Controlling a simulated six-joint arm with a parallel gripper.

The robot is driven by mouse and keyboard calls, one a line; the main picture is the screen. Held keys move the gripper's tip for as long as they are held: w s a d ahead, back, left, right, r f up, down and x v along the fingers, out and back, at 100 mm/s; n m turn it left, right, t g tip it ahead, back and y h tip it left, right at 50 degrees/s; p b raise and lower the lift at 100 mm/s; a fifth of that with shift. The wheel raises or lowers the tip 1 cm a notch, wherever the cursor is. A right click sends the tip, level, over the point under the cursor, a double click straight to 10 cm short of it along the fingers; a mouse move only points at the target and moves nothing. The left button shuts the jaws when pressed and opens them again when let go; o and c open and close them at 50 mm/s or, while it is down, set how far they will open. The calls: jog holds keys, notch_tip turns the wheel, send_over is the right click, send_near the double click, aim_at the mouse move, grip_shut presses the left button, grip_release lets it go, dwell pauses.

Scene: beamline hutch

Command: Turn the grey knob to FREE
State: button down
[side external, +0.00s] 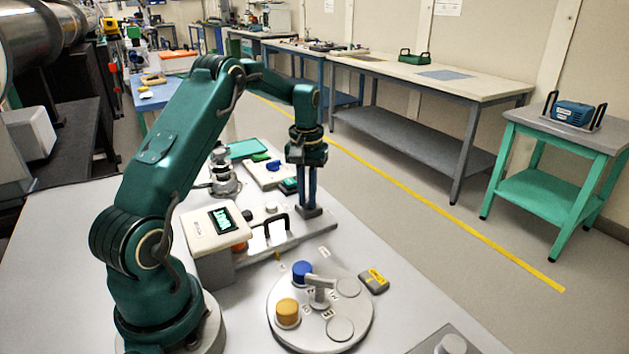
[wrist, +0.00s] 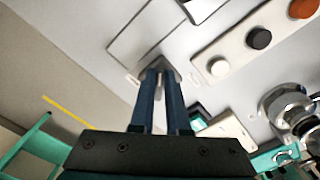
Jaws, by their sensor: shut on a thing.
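I cannot read a FREE mark or tell which way the knob points.
A round plate (side external: 337,343) with blue and orange cylinders lies in front. A metal fitting (side external: 222,172) and a white panel (side external: 258,172) stand behind.

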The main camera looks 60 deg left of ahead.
jog(key=shift+w+n, duration=0.1)
jog(key=shift+n, duration=0.2)
jog(key=c, duration=0.9)
grip_release()
jog(key=shift+r, duration=2.6)
